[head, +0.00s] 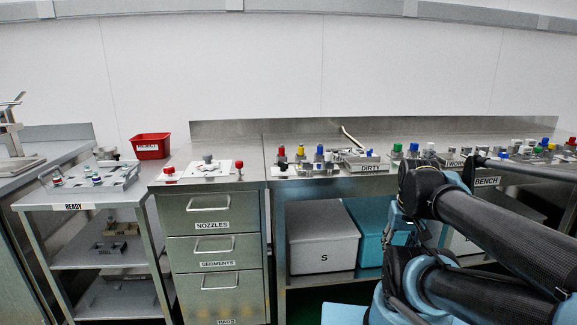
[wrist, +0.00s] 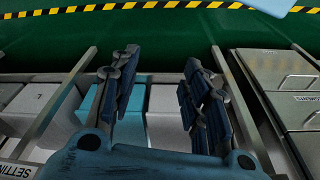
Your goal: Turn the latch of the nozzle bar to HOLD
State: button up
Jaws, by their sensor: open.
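My gripper (wrist: 158,85) shows in the wrist view with its two dark blue padded fingers spread wide and nothing between them. It points down past the bench front, over bins and green floor. In the head view my arm fills the lower right, and I cannot make out the fingers there. I cannot identify the nozzle bar or its latch for certain. A white plate with red-knobbed and grey fittings (head: 208,168) sits on the drawer cabinet (head: 212,250), whose top drawer is labelled NOZZLES. No HOLD marking is readable. My gripper is apart from all these fittings.
A cart labelled READY (head: 110,203) holds a tray of parts (head: 92,178), with a red bin (head: 151,146) behind. The bench (head: 300,190) carries many coloured-cap fittings and a DIRTY label (head: 370,168). Grey bin S (head: 322,238) and a teal bin (head: 372,225) stand underneath.

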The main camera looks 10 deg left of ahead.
aim_at(284, 165)
jog(key=z, duration=0.8)
jog(key=k, duration=1.3)
jog(key=u, duration=0.85)
jog(key=i, duration=1)
jog(key=z, duration=0.05)
